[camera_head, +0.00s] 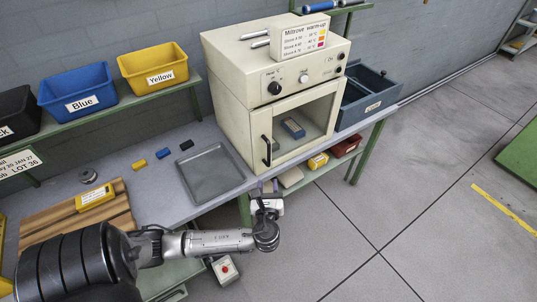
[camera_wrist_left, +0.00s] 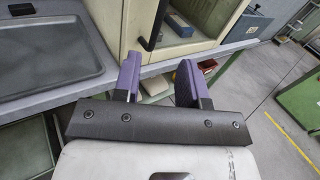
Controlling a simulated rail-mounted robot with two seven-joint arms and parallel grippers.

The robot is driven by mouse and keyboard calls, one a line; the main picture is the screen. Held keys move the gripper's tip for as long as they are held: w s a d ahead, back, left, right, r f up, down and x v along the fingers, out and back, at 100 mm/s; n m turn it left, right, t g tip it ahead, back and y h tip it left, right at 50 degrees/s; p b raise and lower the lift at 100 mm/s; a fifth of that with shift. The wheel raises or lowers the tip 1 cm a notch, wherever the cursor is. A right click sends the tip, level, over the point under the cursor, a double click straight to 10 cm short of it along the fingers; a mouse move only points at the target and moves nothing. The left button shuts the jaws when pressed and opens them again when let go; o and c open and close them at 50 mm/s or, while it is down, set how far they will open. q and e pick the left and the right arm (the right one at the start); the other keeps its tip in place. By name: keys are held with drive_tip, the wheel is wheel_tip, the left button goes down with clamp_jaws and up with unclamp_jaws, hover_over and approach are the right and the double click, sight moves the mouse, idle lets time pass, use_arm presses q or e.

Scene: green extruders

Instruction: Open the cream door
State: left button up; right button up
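The cream oven (camera_head: 240,72) stands on the bench. Its cream door (camera_head: 261,122) has a large window and looks closed. A black vertical handle (camera_head: 267,151) is on the door's left side. A blue block (camera_head: 293,128) shows inside through the window. My left gripper (camera_head: 268,187) is below and in front of the handle, apart from it. In the left wrist view its two purple fingers (camera_wrist_left: 160,77) are spread with nothing between them, and the handle (camera_wrist_left: 154,27) rises beyond them. My right gripper is in neither view.
A grey tray (camera_head: 211,172) lies on the bench left of the oven. An open blue-grey drawer (camera_head: 368,98) is at its right. Yellow and red boxes (camera_head: 346,145) sit on the shelf below. The floor at the right is mostly clear.

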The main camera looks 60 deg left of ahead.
sight(269, 156)
use_arm(q)
drive_tip(key=shift+m, duration=0.5)
drive_tip(key=b+x, duration=0.1)
drive_tip(key=x, duration=1.2)
drive_tip(key=shift+w+a+b, duration=0.2)
drive_tip(key=shift+a+b, duration=0.1)
clamp_jaws()
